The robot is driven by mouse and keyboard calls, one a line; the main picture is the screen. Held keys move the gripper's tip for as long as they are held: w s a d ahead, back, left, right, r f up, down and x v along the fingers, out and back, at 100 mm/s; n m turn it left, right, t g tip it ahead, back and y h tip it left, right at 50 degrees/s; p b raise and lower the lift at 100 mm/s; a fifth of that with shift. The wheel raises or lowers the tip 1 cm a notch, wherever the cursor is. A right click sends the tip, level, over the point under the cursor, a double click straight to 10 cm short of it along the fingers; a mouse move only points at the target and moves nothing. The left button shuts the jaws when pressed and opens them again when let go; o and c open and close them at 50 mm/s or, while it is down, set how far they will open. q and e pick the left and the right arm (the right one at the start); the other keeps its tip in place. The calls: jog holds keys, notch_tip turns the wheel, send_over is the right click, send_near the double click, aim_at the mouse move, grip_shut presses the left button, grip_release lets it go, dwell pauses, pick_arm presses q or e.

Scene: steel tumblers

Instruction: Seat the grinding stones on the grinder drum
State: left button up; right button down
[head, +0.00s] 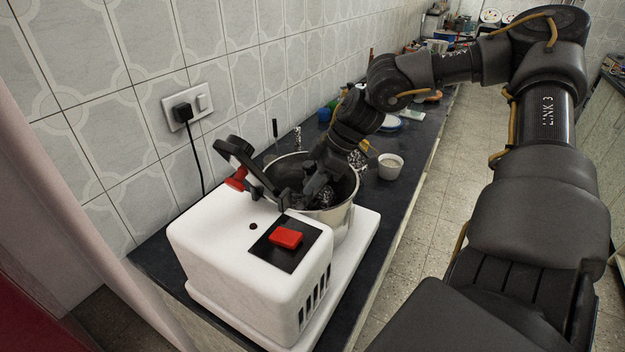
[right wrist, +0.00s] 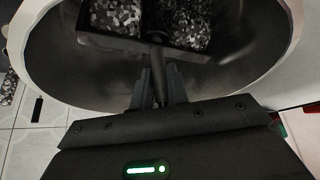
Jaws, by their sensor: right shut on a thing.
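The grinder is a white box (head: 235,250) with a red switch (head: 286,238) and a steel drum (head: 340,214) behind it. The drum wall also fills much of the right wrist view (right wrist: 60,70). My right gripper (head: 317,186) reaches down into the drum. In the right wrist view its fingers (right wrist: 160,88) are shut on the dark shaft of the grinding stones. The speckled grinding stones (right wrist: 185,25) sit either side of a dark holder inside the drum outline. In the head view the stones (head: 326,196) are mostly hidden by my gripper. Whether they touch the drum floor is unclear. My left gripper is not in view.
A dark hinged arm with a red knob (head: 235,181) stands raised at the drum's left. The tiled wall with a plugged socket (head: 187,108) is close on the left. Several items crowd the far counter.

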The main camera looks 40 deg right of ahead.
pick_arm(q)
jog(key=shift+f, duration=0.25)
pick_arm(e)
jog(key=shift+f, duration=0.15)
jog(key=c, duration=1.3)
grip_release()
jog(key=shift+a, duration=0.1)
jog(key=shift+s+f, duration=0.1)
jog(key=shift+f, duration=0.05)
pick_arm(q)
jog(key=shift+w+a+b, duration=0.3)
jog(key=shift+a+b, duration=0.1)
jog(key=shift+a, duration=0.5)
pick_arm(e)
jog(key=v, duration=1.1)
